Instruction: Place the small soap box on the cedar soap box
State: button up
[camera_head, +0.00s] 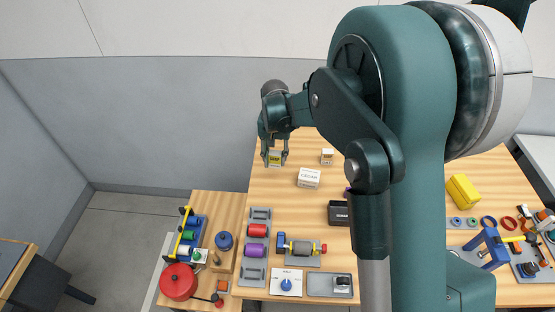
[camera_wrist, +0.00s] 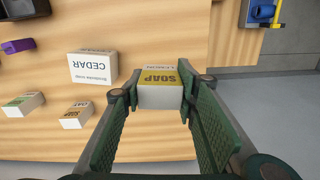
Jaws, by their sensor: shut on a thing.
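My gripper (camera_head: 275,159) is shut on a small white soap box (camera_wrist: 161,94) with a yellow label reading SOAP. The held box also shows between the fingers in the head view (camera_head: 275,157), near the table's left edge. The white cedar soap box (camera_head: 309,178) is larger and sits on the table to the right of my gripper and nearer the camera. In the wrist view the cedar box (camera_wrist: 92,67) is left of the fingers, with its top clear. The height of the held box above the table is hard to tell.
Another small soap box (camera_wrist: 75,116) stands near the cedar box, and a green-labelled box (camera_wrist: 24,103) lies farther left. A dark box (camera_head: 338,213) stands nearer the camera. Colored rollers in a grey rack (camera_head: 257,248) and other fixtures fill the front. Bare wood surrounds the cedar box.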

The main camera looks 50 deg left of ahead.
notch_tip(320, 180, up, 6)
jog(key=n, duration=0.1)
send_over(309, 175)
jog(key=shift+w+f, duration=0.1)
jog(key=shift+f, duration=0.1)
jog(key=shift+f, duration=3.05)
jog(key=shift+f, duration=1.85)
jog(key=shift+f, duration=0.15)
jog(key=o, duration=0.9)
